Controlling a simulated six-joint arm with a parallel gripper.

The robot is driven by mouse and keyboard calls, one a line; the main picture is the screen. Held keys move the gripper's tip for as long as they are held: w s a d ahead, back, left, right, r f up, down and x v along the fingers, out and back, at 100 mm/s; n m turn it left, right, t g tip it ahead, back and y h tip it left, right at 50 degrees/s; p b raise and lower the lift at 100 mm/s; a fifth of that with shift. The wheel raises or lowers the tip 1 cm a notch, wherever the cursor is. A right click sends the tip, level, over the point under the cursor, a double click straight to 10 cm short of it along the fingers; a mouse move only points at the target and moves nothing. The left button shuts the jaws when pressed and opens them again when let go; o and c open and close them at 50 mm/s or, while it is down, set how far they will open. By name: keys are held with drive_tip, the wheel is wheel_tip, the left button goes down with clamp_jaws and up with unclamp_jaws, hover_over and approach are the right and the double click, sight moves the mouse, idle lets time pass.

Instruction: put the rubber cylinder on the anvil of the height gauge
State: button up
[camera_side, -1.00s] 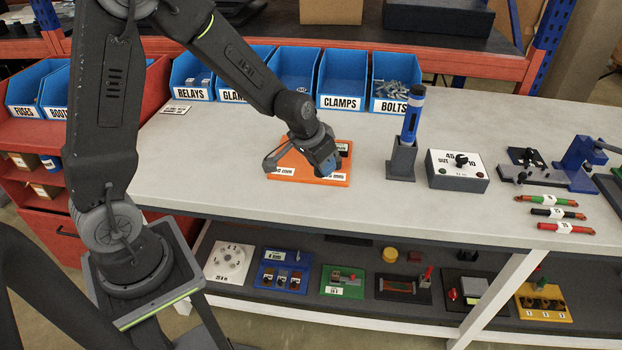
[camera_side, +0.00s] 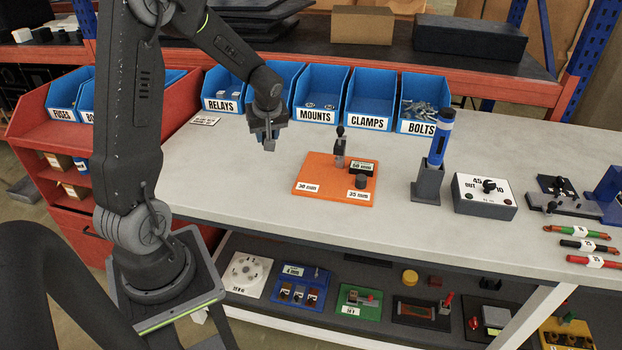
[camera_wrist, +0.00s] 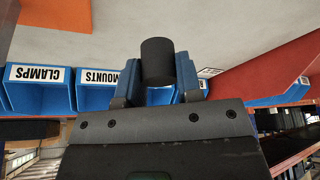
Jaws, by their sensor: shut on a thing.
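My gripper (camera_side: 268,136) is raised over the bench, left of the orange board (camera_side: 320,172). In the wrist view its fingers (camera_wrist: 157,85) are shut on a black rubber cylinder (camera_wrist: 157,60), whose end sticks out beyond them. In the side view the cylinder is a small dark tip (camera_side: 269,146), clear of the bench. The board carries labels 30 mm, 35 mm and 50 mm. A grey post with a black knob (camera_side: 340,148) stands at its back. I cannot tell which part is the anvil.
Blue bins (camera_side: 318,92) line the back of the bench, behind my gripper. A grey holder with a blue tool (camera_side: 430,180) and a white dial box (camera_side: 485,194) stand right of the board. The bench left of the board is clear.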

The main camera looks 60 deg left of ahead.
idle(0.3)
hover_over(309, 175)
drive_tip(key=d, duration=0.1)
drive_tip(key=f, duration=0.7)
drive_tip(key=shift+s+d, duration=0.1)
drive_tip(key=shift+d, duration=0.1)
drive_tip(key=shift+f, duration=1.8)
drive_tip(key=shift+f, duration=0.1)
drive_tip(key=o, duration=0.9)
drive_tip(key=shift+f, duration=0.1)
